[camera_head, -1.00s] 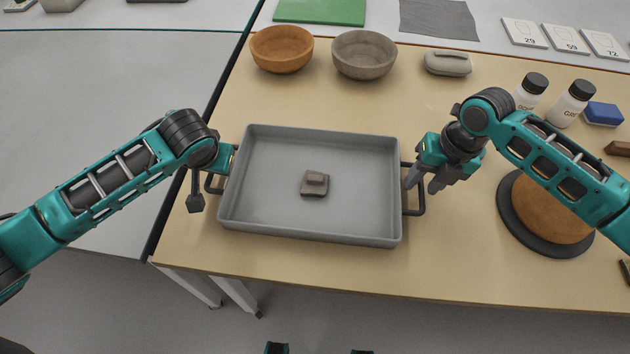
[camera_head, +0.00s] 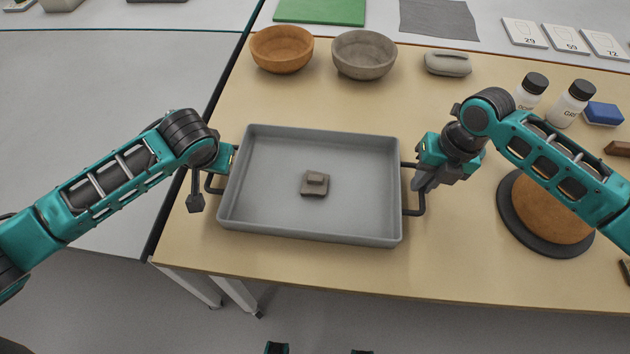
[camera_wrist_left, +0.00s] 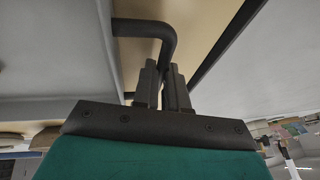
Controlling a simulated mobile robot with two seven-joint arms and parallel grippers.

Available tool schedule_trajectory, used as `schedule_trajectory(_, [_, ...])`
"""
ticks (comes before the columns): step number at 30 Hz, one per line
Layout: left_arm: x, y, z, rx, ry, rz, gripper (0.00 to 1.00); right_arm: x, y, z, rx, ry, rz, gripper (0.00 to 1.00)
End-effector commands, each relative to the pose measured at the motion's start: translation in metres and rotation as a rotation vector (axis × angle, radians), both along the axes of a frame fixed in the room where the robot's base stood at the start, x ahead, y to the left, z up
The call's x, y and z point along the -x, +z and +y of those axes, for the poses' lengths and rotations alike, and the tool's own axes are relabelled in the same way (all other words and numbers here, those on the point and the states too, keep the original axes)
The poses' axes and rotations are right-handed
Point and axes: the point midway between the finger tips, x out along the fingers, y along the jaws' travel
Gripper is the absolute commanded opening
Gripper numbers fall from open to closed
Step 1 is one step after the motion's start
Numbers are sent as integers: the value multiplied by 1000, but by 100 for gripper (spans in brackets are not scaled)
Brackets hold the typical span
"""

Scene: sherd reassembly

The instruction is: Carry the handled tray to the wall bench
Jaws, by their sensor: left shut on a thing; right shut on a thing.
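The grey handled tray (camera_head: 270,220) sits on the tan tabletop, with a dark handle on each short side. A small brown-grey stacked piece (camera_head: 315,184) lies near its middle. My right gripper (camera_head: 421,184) is shut on the tray's right handle (camera_head: 414,211). My left gripper (camera_head: 220,172) is at the left handle (camera_head: 211,187), its fingers mostly hidden by my wrist in the head view. In the left wrist view the two fingers (camera_wrist_left: 162,80) close around the dark handle bar (camera_wrist_left: 145,27).
An orange bowl (camera_head: 281,50) and a grey bowl (camera_head: 364,55) stand behind the tray. A round brown piece on a dark disc (camera_head: 506,205), two bottles (camera_head: 566,104) and a blue block (camera_head: 603,114) are at right. A pale table surface (camera_head: 110,90) lies left.

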Motion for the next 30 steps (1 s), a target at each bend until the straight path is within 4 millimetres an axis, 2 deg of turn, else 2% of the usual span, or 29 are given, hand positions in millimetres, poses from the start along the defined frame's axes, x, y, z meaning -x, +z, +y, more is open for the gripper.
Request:
schedule_trajectory(11, [0, 8, 0, -1, 0, -1, 0, -1, 8, -1, 1, -1, -2, 0])
schedule_trajectory(24, [0, 46, 1, -2, 1, -1, 0, -1, 46, -1, 1, -2, -2, 0])
schedule_trajectory(30, [0, 52, 1, -1, 2, 0, 0, -1, 52, -1, 1, -2, -2, 0])
